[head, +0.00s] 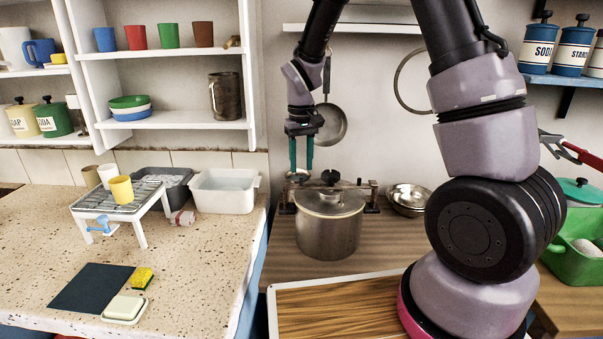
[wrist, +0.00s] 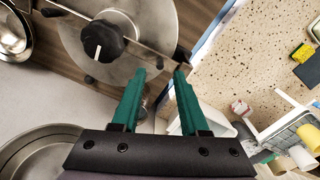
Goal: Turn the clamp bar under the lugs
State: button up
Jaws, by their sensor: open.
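A steel pot (head: 328,238) stands on the wooden counter, its flat lid topped by a black knob (head: 330,177). The knob also shows in the wrist view (wrist: 102,41), with a white mark. A narrow clamp bar (wrist: 150,57) crosses the lid under the knob. A dark upright lug (head: 373,196) stands at the pot's right side; the left side is partly hidden. My gripper (head: 301,169) points down above the lid's left edge. In the wrist view its green fingers (wrist: 164,71) are apart near one bar end, with nothing seen held. I cannot tell whether the bar lies between them.
A steel bowl (head: 408,198) stands right of the pot, and a pan (head: 331,124) hangs on the wall behind. A wooden board (head: 340,308) lies in front. The speckled counter (head: 200,265) at left holds a rack (head: 118,200) and a white basin (head: 224,192).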

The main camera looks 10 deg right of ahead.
notch_tip(320, 180, up, 7)
dwell(0.3)
jog(key=s+d+r+m+t+y, duration=0.1)
jog(key=s+d+r+m+t, duration=0.1)
jog(key=s+d+r, duration=0.35)
jog(key=s+d+r+m+t+y, duration=0.1)
jog(key=s+d+r+m, duration=0.15)
jog(key=r, duration=0.55)
jog(key=s+d+r+m+t, duration=0.1)
jog(key=s+d+r+t, duration=0.1)
jog(key=s, duration=0.4)
jog(key=s+d+r+m+t, duration=0.1)
jog(key=s+d+r+t, duration=0.1)
jog(key=s, duration=0.4)
jog(key=shift+s+d+r, duration=0.2)
jog(key=shift+d+r, duration=0.3)
jog(key=shift+d, duration=0.45)
